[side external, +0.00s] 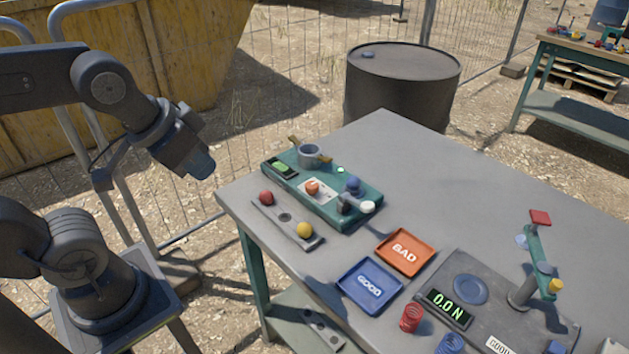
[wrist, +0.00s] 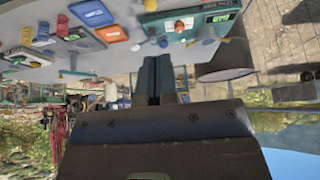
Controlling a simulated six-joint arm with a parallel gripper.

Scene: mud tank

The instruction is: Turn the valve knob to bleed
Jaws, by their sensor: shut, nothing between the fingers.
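A green board (side external: 330,205) lies on the grey table near its left corner. On it a red-orange knob (side external: 312,188) sits on a white plate (side external: 322,196); I take this as the valve knob. Its setting and any label are too small to read. The knob also shows in the wrist view (wrist: 179,25), where the picture is upside down. My gripper (side external: 203,168) is in the air left of the table, apart from the board. In the wrist view its fingers (wrist: 157,58) are together and empty.
The board also carries a grey pot (side external: 308,155), a green-lit display (side external: 283,168) and a blue knob (side external: 353,185). A grey strip (side external: 285,218) with red and yellow balls lies in front. Orange (side external: 405,252) and blue (side external: 369,287) trays are nearby. The table's back is clear.

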